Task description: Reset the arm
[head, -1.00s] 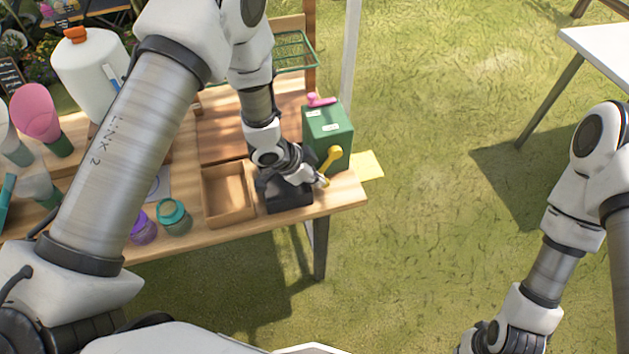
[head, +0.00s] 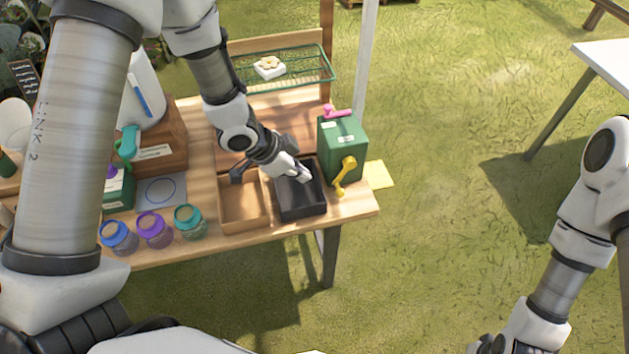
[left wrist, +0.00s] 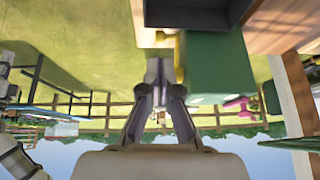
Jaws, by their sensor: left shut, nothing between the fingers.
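My left gripper (head: 303,176) reaches over the wooden table from the left, above the black tray and to the left of the green box (head: 342,150) with a yellow crank (head: 346,176). In the left wrist view my left gripper (left wrist: 160,82) has its fingers together with nothing between them. There the green box (left wrist: 220,62) is just to the right of the fingers and the crank (left wrist: 178,55) shows near the tips. My right arm shows at the right of the head view, but its fingertips are not in view.
A black tray (head: 304,211) and a wooden tray (head: 244,216) sit side by side on the table (head: 345,204). Several lidded jars stand along the front edge, including a teal one (head: 190,220). A green wire rack (head: 310,84) is behind. Grass lies open to the right, before a white table (head: 606,62).

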